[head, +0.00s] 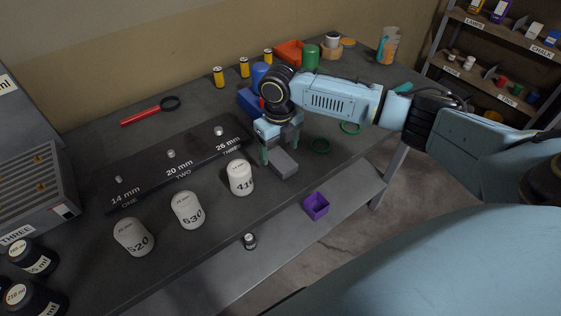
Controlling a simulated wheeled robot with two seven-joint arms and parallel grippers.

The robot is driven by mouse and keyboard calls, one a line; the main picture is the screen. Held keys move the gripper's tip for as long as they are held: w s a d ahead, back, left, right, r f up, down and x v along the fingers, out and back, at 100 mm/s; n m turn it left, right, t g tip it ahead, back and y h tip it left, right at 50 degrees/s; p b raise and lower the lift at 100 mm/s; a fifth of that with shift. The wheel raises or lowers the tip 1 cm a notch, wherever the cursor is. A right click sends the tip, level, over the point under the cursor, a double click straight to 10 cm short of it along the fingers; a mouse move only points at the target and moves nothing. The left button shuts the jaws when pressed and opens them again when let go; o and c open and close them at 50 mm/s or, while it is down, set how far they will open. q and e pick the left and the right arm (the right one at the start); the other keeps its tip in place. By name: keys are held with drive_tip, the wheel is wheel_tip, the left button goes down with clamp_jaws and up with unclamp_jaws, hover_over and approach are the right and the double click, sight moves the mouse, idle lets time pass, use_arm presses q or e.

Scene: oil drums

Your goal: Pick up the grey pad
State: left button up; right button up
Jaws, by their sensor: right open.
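The grey pad (285,165) is a small grey block on the dark table, right of the white cylinder marked 41-something (241,177). My right gripper (280,152) reaches down over it from above, open, with its green-tipped fingers close to the pad's far side. The gripper hides part of the pad's back. I cannot tell whether the fingers touch it. My left gripper is not in view.
A black board (180,160) with small pegs lies behind white cylinders (187,210). A purple box (316,206) stands on the lower shelf. A blue block (250,102) is behind the gripper.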

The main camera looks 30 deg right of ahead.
sight(281, 159)
wheel_tip(281, 159, down, 4)
drive_tip(key=shift+s+d+f, duration=0.1)
drive_tip(key=shift+d, duration=0.05)
drive_tip(key=c, duration=1)
wheel_tip(281, 159, up, 10)
drive_tip(key=shift+r, duration=0.15)
